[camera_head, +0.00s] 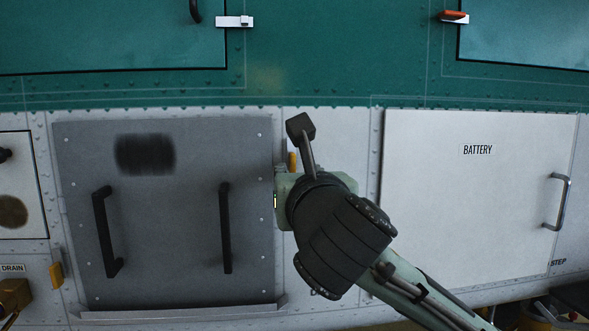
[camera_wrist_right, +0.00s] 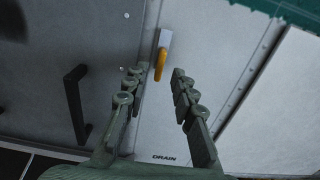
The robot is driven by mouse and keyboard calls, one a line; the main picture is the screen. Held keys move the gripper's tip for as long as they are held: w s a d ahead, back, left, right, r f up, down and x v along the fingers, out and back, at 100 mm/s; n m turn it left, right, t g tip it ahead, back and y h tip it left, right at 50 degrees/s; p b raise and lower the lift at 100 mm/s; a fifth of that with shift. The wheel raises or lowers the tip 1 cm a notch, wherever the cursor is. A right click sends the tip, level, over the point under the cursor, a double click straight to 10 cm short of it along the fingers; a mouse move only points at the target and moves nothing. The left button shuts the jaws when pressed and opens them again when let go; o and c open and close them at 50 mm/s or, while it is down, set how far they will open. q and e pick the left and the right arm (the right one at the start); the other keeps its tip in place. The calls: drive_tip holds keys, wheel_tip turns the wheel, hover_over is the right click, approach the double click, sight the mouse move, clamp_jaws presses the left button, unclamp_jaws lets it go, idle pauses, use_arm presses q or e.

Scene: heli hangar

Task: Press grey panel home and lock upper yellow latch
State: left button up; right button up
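The grey panel (camera_head: 165,240), with two black upright handles and a dark smudge, stands in the white hull wall. I cannot tell whether it sits flush. Its right part and one handle show in the right wrist view (camera_wrist_right: 85,45). The upper yellow latch (camera_head: 292,161) is at the panel's right edge, mostly hidden by my right gripper (camera_head: 290,188). In the right wrist view the yellow latch (camera_wrist_right: 160,64) hangs from a silver plate, ahead of and between the fingertips. My right gripper (camera_wrist_right: 155,82) is open and empty, apart from the latch. My left gripper is out of view.
A second yellow latch (camera_head: 56,274) is at the panel's lower left. A white battery door (camera_head: 470,200) with a metal handle is to the right. A ledge (camera_head: 180,313) runs under the panel. A yellow fitting (camera_head: 14,298) sticks out at lower left.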

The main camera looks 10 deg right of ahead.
sight(294, 168)
drive_tip(key=shift+w, duration=1.5)
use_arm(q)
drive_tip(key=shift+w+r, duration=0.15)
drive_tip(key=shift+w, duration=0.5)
use_arm(e)
drive_tip(key=shift+w, duration=0.2)
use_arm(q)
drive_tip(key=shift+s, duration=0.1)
